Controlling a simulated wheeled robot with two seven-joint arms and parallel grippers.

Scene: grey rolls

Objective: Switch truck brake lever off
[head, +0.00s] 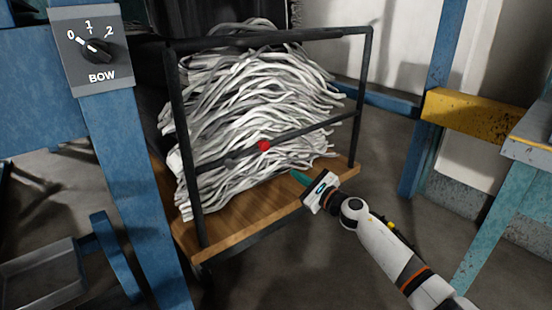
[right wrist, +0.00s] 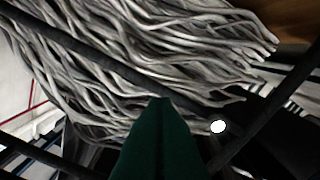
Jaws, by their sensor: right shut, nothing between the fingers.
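The truck is a cart with a wooden deck (head: 235,222) and a black tube frame (head: 186,150), loaded with grey strands. A red ball knob (head: 264,146) shows at the frame's middle bar; I cannot tell whether it belongs to the brake lever. My right gripper (head: 298,176) is shut and empty, low and to the right of the red knob, apart from it in the picture. Its green fingers (right wrist: 155,140) are together in the right wrist view, with strands and dark bars behind them. My left gripper is not in view.
A blue post (head: 130,170) carries a BOW switch (head: 92,48) at the left, its pointer toward 0. A blue column (head: 430,120), yellow beam (head: 470,112) and teal stand (head: 500,205) are on the right. Bare floor (head: 270,280) lies in front of the truck.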

